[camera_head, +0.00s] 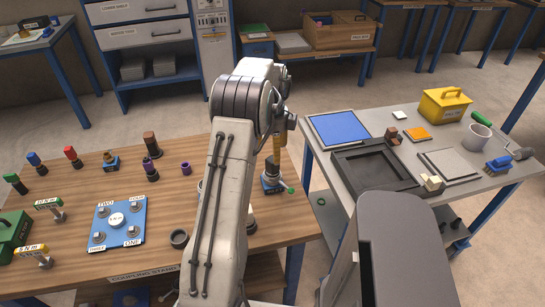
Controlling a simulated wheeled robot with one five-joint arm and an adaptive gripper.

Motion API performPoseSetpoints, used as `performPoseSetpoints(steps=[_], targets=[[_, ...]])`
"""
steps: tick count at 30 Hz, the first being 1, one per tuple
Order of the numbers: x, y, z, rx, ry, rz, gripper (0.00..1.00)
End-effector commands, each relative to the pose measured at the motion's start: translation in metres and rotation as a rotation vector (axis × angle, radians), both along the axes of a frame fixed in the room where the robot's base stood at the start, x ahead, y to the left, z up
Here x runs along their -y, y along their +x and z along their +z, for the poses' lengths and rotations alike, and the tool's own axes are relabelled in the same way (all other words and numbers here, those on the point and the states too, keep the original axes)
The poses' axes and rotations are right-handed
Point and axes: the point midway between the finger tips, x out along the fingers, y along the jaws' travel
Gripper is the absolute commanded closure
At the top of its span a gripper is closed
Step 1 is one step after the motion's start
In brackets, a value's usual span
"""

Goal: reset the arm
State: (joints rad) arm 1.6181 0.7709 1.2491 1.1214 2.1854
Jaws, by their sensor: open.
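My arm (228,180) rises from the bottom centre and bends at a grey, banded joint. Its far part points down toward the right edge of the wooden table. My gripper (276,150) is mostly hidden behind the arm. It appears open, just above a small valve-like fitting (271,183) with a blue base and a green-tipped lever. I cannot tell whether the gripper touches this fitting.
The wooden table (165,215) holds a blue numbered plate (118,222), several coloured-top pegs and a green box (12,232). The right grey table (330,160) carries a black tray (374,168), yellow box (444,105) and white cup (477,138). A floor gap separates the tables.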

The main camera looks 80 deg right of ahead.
Motion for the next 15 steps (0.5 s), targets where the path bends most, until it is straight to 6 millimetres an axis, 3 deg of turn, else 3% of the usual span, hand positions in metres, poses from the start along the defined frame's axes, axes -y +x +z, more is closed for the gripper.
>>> performPoseSetpoints(steps=[6,15], targets=[[0.0,0.0,0.016,0.0,0.0,0.0,0.36],[0.0,0.0,0.021,0.0,0.0,0.0,0.36]])
